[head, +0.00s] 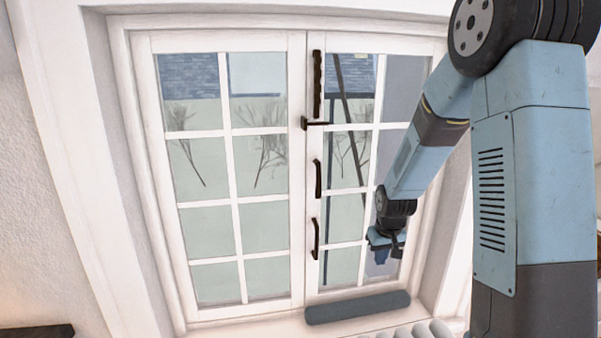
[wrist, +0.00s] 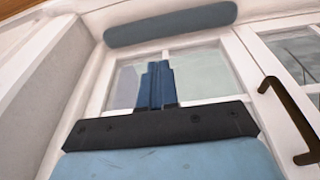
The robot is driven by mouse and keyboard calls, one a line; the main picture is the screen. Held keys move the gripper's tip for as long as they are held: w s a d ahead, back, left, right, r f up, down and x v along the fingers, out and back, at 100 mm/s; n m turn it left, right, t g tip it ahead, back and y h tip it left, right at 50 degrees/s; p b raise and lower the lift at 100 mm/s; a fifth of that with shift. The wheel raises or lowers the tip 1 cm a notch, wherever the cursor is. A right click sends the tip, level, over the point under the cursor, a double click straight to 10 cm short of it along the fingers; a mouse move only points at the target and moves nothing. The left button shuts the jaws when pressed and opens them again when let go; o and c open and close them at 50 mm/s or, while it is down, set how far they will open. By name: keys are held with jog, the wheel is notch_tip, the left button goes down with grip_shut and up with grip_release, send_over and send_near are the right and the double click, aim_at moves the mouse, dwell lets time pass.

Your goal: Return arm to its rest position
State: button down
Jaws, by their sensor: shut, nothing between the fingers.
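My arm reaches down from the upper right in the head view, in front of the right window panel. My gripper (head: 380,257) hangs at its lower end, before the lower right panes. In the wrist view my gripper (wrist: 157,66) shows two blue fingers side by side, shut with nothing between them. The white double window (head: 221,205) is behind it, and both panels look closed. Dark handles, including a long upper one (head: 317,84), line the middle. I cannot tell the exact gap between gripper and glass.
A grey-blue roll (head: 358,307) lies on the sill below my gripper; it also shows at the top of the wrist view (wrist: 170,24). Pale rounded ribs (head: 420,331) stand at the bottom edge. A dark object (head: 37,331) is at lower left. The space before the left panel looks clear.

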jog(key=s+r+t, duration=0.1)
jog(key=s+r, duration=0.5)
jog(key=r, duration=0.3)
jog(key=s+r+t, duration=0.1)
jog(key=s+r, duration=0.4)
jog(key=r, duration=0.4)
jog(key=s+r+m, duration=0.1)
jog(key=s+r, duration=0.3)
jog(key=s, duration=0.4)
jog(key=s+r+t, duration=0.1)
jog(key=s+r, duration=0.3)
jog(key=s, duration=0.4)
jog(key=shift+s+d+m, duration=0.25)
jog(key=shift+s+m, duration=0.1)
jog(key=shift+m, duration=0.05)
jog(key=shift+r, duration=0.1)
